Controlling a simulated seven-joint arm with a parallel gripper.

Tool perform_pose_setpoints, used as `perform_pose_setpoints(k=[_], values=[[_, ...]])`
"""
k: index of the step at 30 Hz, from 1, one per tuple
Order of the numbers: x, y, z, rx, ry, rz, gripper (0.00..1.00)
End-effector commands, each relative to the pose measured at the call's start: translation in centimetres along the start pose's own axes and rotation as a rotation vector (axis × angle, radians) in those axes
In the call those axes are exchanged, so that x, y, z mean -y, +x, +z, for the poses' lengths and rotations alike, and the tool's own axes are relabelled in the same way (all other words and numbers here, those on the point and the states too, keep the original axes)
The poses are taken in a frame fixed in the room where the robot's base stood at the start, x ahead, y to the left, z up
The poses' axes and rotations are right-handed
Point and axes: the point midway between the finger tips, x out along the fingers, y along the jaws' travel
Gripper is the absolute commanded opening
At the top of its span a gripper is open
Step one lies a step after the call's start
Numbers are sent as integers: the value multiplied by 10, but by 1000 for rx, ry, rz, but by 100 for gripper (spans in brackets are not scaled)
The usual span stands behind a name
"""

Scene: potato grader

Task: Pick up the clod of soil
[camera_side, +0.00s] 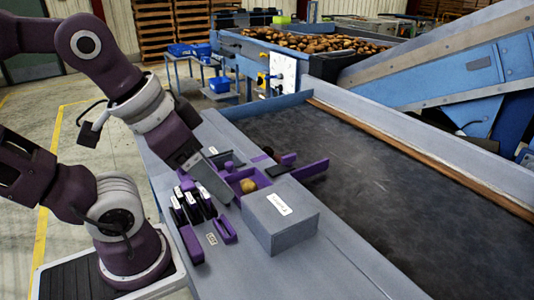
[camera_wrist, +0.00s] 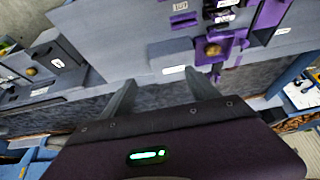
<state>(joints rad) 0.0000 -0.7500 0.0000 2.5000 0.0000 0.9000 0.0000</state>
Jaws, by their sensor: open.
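I cannot make out a clod of soil for certain. One brown-yellow lump (camera_side: 248,186) lies in a purple tray (camera_side: 233,176) on the grey bench. The lump also shows in the wrist view (camera_wrist: 213,49); its look does not settle whether it is soil or a potato. A small dark shape (camera_side: 268,150) sits behind the tray at the belt's edge, too small to identify. My gripper (camera_side: 226,198) is above the bench beside the tray in the side view. In the wrist view its two fingers (camera_wrist: 163,88) are spread, with nothing between them.
A grey box (camera_side: 280,216) with a white label stands right in front of the tray. Purple racks with dark items (camera_side: 192,206) stand to the left. The wide dark belt (camera_side: 400,190) looks clear. Potatoes (camera_side: 320,42) lie on a blue machine at the back.

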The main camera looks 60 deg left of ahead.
Motion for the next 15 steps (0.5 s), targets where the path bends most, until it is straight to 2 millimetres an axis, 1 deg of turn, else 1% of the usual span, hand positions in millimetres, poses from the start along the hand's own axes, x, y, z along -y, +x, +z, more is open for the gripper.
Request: perform_pose_setpoints(k=[1, 2, 9, 11, 13, 14, 15], values=[[0, 0, 0, 0, 0, 0, 57], [0, 0, 0, 0, 0, 0, 54], [0, 0, 0, 0, 0, 0, 54], [0, 0, -4, 2, -3, 1, 54], [3, 2, -26, 13, -20, 3, 54], [6, 5, -42, 19, -34, 6, 54], [12, 12, -68, 30, -55, 9, 54]])
